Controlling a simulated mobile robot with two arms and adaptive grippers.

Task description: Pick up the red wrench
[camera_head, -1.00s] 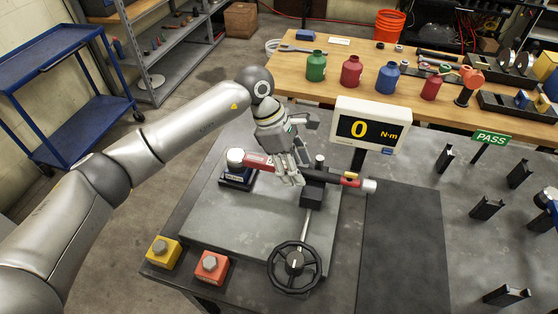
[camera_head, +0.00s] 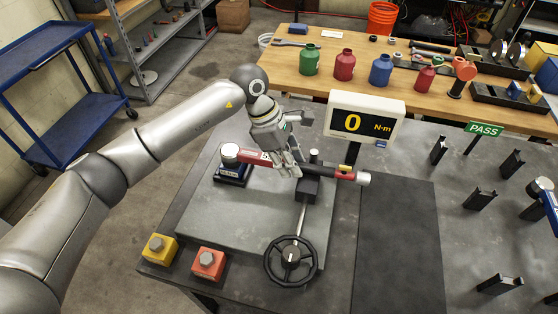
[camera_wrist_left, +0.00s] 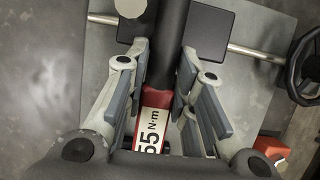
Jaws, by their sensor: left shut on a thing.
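The red wrench (camera_head: 257,158) lies roughly level across the test bench, its round metal head on a dark blue-labelled block (camera_head: 234,173) and its black handle over a black post (camera_head: 308,188). My left gripper (camera_head: 288,169) reaches down from above and is shut on the wrench near its middle, where red meets black. In the left wrist view the fingers (camera_wrist_left: 168,75) stand on both sides of the wrench's shaft (camera_wrist_left: 171,60), with a white "N·m" scale on the red part.
A torque display (camera_head: 366,123) reading 0 stands just behind the wrench. A black handwheel (camera_head: 291,257), a yellow button box (camera_head: 159,248) and a red one (camera_head: 208,263) are in front. Several black holders (camera_head: 480,198) stand at right, near a green PASS sign (camera_head: 484,129).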

